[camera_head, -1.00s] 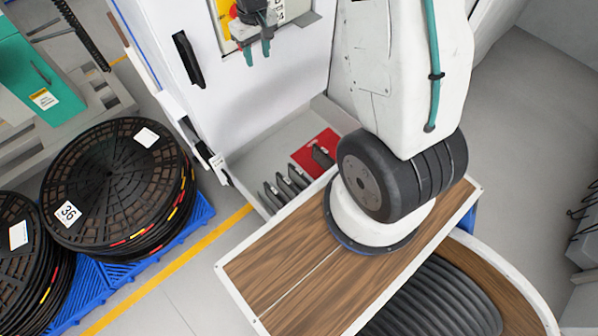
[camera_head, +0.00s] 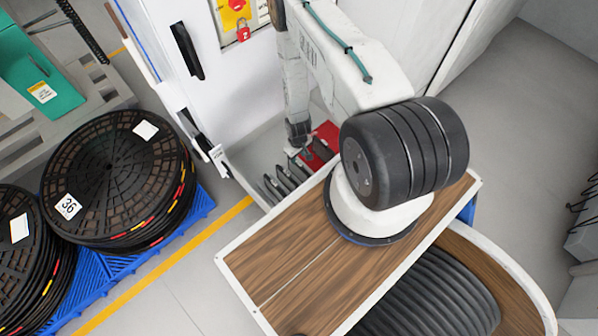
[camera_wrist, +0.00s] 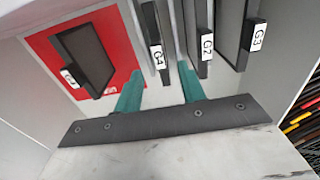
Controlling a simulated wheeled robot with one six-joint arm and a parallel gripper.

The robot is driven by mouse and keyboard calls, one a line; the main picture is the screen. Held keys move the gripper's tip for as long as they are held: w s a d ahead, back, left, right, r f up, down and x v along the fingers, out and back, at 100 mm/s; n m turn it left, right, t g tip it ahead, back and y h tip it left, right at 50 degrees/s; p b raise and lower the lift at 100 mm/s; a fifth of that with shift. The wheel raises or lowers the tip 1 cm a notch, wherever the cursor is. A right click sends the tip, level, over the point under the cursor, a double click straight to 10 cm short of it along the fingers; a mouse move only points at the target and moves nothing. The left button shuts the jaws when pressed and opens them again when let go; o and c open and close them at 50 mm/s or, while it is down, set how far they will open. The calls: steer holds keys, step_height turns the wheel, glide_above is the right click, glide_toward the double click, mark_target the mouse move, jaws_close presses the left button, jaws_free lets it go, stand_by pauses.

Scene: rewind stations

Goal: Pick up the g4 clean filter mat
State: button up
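The g4 clean filter mat (camera_wrist: 151,22) stands on edge in the wrist view, with a white G4 label on its dark end. My gripper (camera_wrist: 161,88) has two teal fingers apart, one on each side of the G4 label in the picture. No contact with the mat shows, and the depth between them is hard to judge. In the head view my gripper (camera_head: 296,152) hangs down over the row of mats, its fingers partly hidden and small. The g4 mat cannot be told apart there.
Mats G2 (camera_wrist: 203,20) and G3 (camera_wrist: 252,15) stand to the right of G4. Another dark mat (camera_wrist: 85,55) is at a red area (camera_wrist: 42,50) on the left. A white cabinet (camera_head: 215,85) rises behind. A wooden top (camera_head: 290,270) lies in front.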

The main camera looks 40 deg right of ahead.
mark_target(299, 163)
steer(key=f, duration=0.8)
steer(key=shift+s+f, duration=0.2)
steer(key=shift+f, duration=0.2)
jaws_close()
